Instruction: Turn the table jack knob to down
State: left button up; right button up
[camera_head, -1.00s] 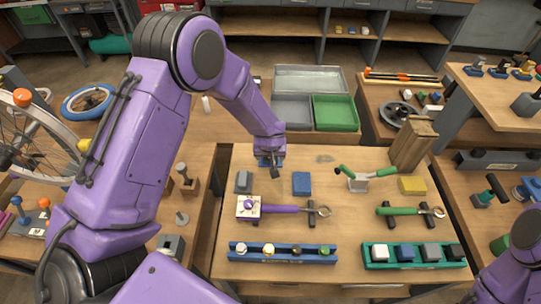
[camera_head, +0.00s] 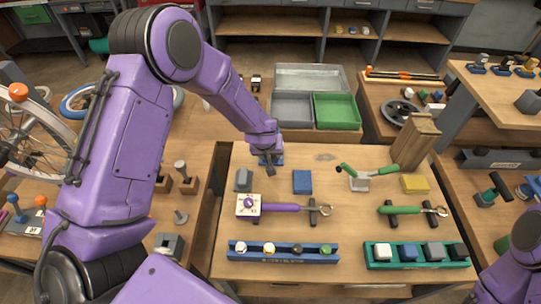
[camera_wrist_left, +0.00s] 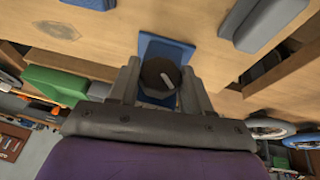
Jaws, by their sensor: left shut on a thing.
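In the left wrist view, a dark round knob (camera_wrist_left: 160,75) with a pale pointer mark sits between the fingers of my left gripper (camera_wrist_left: 160,85). The knob is on a blue base (camera_wrist_left: 162,47), at the far left part of the wooden table. In the head view, my left gripper (camera_head: 267,163) points down at this spot and is shut on the knob, which the wrist and fingers hide there. I cannot read the knob's setting. My right gripper is out of view; only a purple part of my right arm shows at the lower right.
A grey block (camera_head: 243,181) and a blue block (camera_head: 302,182) stand close in front of the left gripper. A purple-handled tool (camera_head: 280,208) lies nearer. Grey and green bins (camera_head: 335,112) stand behind. A wooden block (camera_head: 412,145) is at the right.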

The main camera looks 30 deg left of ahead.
pick_arm(q)
jog(key=t+h+b, duration=0.1)
jog(key=h+b, duration=0.1)
jog(key=b, duration=0.1)
jog(key=n+t+h+b, duration=0.1)
jog(key=h+b, duration=0.1)
jog(key=b, duration=0.2)
jog(key=t+h+b, duration=0.1)
jog(key=h+b, duration=0.1)
jog(key=b, duration=0.1)
jog(key=shift+s+a+f+n+t+b, duration=0.15)
jog(key=shift+a+f+n+t+b, duration=0.15)
jog(key=shift+a+f+b, duration=0.1)
jog(key=shift+r+n+t+h+b, duration=0.1)
jog(key=shift+n+t+h+b, duration=0.3)
jog(key=shift+h+b, duration=0.55)
jog(key=o, duration=1)
jog(key=shift+s+r, duration=0.1)
jog(key=shift+r, duration=0.05)
